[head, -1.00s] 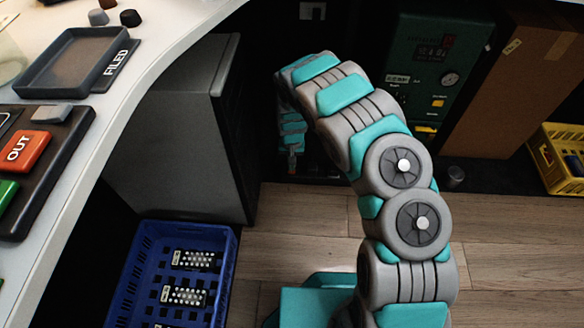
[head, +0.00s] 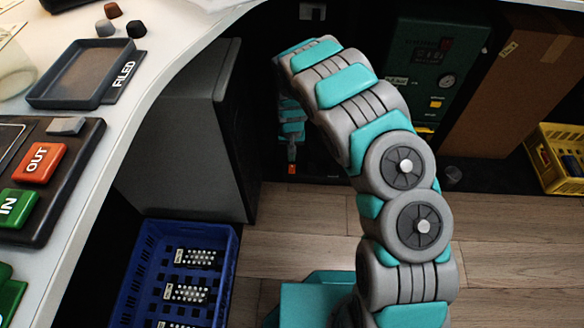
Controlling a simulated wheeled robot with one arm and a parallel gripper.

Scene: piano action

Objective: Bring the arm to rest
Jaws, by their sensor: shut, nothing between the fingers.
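My own arm (head: 365,110), grey and teal with round joints, rises from the lower right and bends over toward the upper left. Its far end is hidden behind its own top link, and my gripper is not clearly seen. Behind the bend, a small teal and grey shape with an orange tip (head: 291,168) shows against a dark panel. I cannot tell whether it is a reflection or part of my arm.
A white curved counter (head: 140,95) on the left bears a FILED tray (head: 50,100) and a button box (head: 75,185). Below are a grey cabinet (head: 185,140) and a blue crate (head: 228,270). A green machine (head: 425,30), cardboard box (head: 520,85) and yellow crate (head: 550,185) stand behind. Wood floor (head: 490,240) is clear at right.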

